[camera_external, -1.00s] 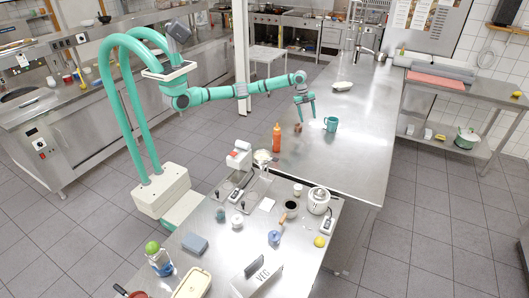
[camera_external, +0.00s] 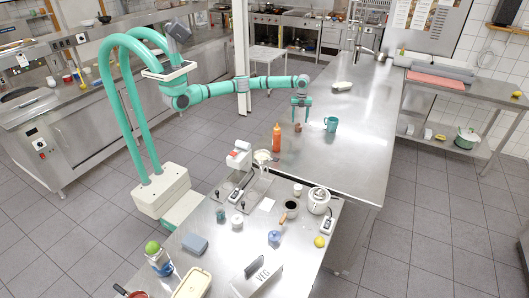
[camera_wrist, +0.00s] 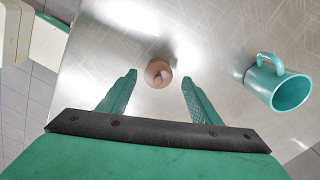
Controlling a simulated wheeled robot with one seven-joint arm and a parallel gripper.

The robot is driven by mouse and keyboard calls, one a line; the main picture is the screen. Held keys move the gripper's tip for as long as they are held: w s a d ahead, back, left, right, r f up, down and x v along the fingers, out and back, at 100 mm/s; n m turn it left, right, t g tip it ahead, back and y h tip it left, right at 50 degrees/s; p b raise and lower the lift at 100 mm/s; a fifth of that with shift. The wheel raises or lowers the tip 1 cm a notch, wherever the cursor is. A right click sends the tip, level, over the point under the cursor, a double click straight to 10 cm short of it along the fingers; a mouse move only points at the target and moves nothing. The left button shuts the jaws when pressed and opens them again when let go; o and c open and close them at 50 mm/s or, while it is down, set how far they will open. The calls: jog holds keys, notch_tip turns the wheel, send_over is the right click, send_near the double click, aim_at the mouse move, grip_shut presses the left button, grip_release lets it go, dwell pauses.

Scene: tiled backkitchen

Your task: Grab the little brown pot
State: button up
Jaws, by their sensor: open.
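In the outside view the brown pot (camera_external: 298,128) is small, just below my gripper. My gripper (camera_wrist: 157,77) is open and empty, pointing down. Its two fingers lie left and right of the pot in the wrist view, with gaps on both sides. In the outside view my gripper (camera_external: 301,119) is over the pot; its exact height above the table is hard to tell.
A teal mug (camera_wrist: 279,85) stands right of the pot; it also shows in the outside view (camera_external: 331,125).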

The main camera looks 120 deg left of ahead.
aim_at(299, 124)
jog(key=f, duration=0.4)
jog(key=shift+d, duration=0.3)
grip_shut()
